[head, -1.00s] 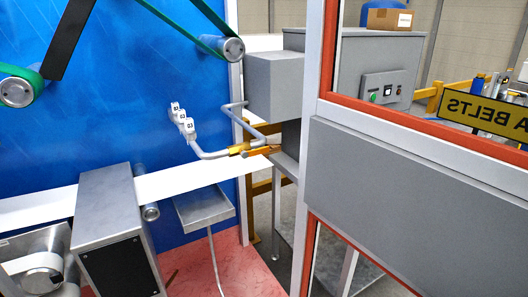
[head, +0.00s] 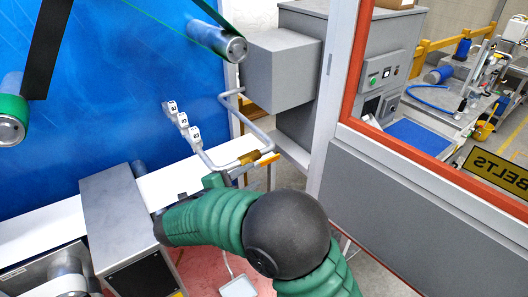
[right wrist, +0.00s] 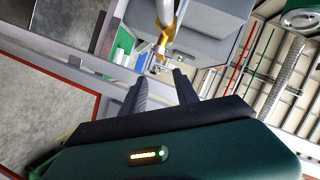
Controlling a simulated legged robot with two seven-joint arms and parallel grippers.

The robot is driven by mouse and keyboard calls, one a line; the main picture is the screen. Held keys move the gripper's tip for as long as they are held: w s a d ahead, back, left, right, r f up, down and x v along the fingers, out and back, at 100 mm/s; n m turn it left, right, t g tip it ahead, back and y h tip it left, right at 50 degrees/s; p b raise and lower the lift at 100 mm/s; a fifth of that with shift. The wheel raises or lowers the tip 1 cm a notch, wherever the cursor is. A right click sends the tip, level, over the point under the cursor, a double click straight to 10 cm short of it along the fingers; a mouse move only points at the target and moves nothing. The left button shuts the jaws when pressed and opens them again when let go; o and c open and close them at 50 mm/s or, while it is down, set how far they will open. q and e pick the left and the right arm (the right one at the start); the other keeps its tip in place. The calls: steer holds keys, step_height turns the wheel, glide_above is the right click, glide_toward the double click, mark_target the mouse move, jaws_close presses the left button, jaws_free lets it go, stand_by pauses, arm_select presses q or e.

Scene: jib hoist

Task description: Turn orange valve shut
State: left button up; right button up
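The orange valve handle (head: 267,160) sits on a brass valve body (head: 248,156) in a grey pipe, below the grey box. In the right wrist view the valve (right wrist: 162,46) is ahead of the fingertips, with the pipe running up from it. My right gripper (right wrist: 160,82) is open, its two dark fingers apart with nothing visible between them. In the head view my green right arm comes in from the lower right and its gripper (head: 228,178) is just left of and below the valve, largely hidden by the arm. My left gripper is not in view.
Several white numbered tags (head: 182,119) hang along the pipe's left end. A grey box (head: 282,68) stands above the valve. A red-edged window frame (head: 350,70) and grey panel (head: 420,190) stand at right. A metal block (head: 125,215) sits on the white belt.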

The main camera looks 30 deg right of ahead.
mark_target(273, 160)
steer(key=p+x, duration=0.1)
steer(key=x, duration=0.7)
steer(key=w+p+x, duration=0.1)
steer(key=x, duration=0.3)
steer(key=shift+w+a+f+p, duration=0.1)
steer(key=shift+w+a+p, duration=0.1)
steer(key=shift+p, duration=0.15)
steer(key=shift+d+f, duration=0.1)
steer(key=shift+d, duration=0.3)
steer(key=shift+w+d+f, duration=0.1)
steer(key=shift+d+f, duration=0.1)
steer(key=shift+d, duration=0.25)
steer(key=shift+c, duration=1.6)
steer(key=shift+a, duration=0.35)
jaws_close()
steer(key=shift+f, duration=0.1)
